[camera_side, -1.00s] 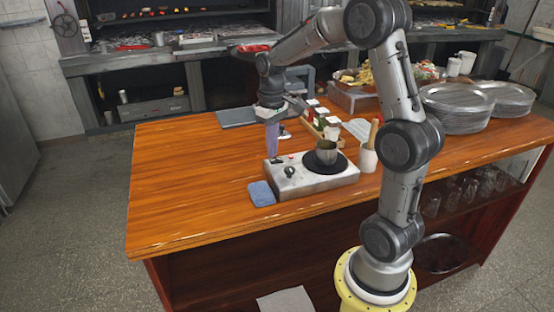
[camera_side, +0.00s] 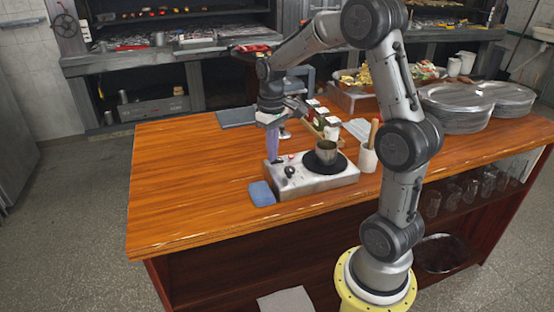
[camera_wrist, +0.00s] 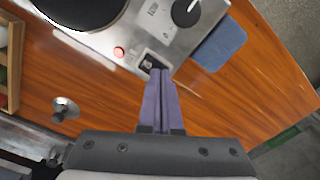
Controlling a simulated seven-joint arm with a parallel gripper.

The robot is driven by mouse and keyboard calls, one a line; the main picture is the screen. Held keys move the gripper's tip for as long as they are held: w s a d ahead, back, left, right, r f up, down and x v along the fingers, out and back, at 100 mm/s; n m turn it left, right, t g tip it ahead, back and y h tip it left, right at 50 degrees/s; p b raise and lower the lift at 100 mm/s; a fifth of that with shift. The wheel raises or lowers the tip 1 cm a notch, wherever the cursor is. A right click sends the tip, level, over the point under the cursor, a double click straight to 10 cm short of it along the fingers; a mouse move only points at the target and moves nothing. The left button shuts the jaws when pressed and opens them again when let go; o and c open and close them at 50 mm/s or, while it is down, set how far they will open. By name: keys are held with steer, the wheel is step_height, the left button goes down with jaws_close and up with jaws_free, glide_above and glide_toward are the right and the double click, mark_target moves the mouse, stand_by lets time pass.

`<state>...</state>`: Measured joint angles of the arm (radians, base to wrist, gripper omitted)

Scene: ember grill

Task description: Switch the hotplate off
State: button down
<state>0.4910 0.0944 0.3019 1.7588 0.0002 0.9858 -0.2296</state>
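The hotplate (camera_side: 340,181) is a silver box on the wooden counter, with a round black plate (camera_side: 312,167) on its right and a metal pot (camera_side: 327,153) on that plate. Its black knob (camera_side: 290,171) also shows in the wrist view (camera_wrist: 186,12). A red round light or button (camera_wrist: 118,52) and a black rocker switch (camera_wrist: 148,62) sit on the panel. My gripper (camera_wrist: 160,72) has its two purple fingers together, with nothing between them. The tips are at the switch and partly cover it; I cannot tell whether they touch it. The side view shows the fingers pointing down at the hotplate's back left corner.
A blue cloth (camera_side: 261,193) lies left of the hotplate. A utensil holder (camera_side: 367,158) stands to its right. A wooden tray (camera_side: 318,126) with small containers is behind. A small metal object (camera_wrist: 64,109) stands on the counter. The counter's left side is clear.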

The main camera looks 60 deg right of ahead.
steer(key=shift+f, duration=0.2)
steer(key=shift+r, duration=3.55)
steer(key=s+a+r+n+t, duration=0.1)
steer(key=s+a+r+t, duration=0.1)
steer(key=s+a+r, duration=0.3)
steer(key=s+a+r+n+t, duration=0.1)
steer(key=a+r+n, duration=0.15)
steer(key=a, duration=0.45)
steer(key=s+a+f+t, duration=0.1)
steer(key=s+a+f, duration=0.1)
steer(key=s, duration=0.3)
steer(key=s+a+f+t, duration=0.1)
steer(key=s+a+f, duration=0.2)
steer(key=s+f, duration=0.1)
steer(key=shift+s+a+t, duration=0.3)
steer(key=shift+s, duration=0.5)
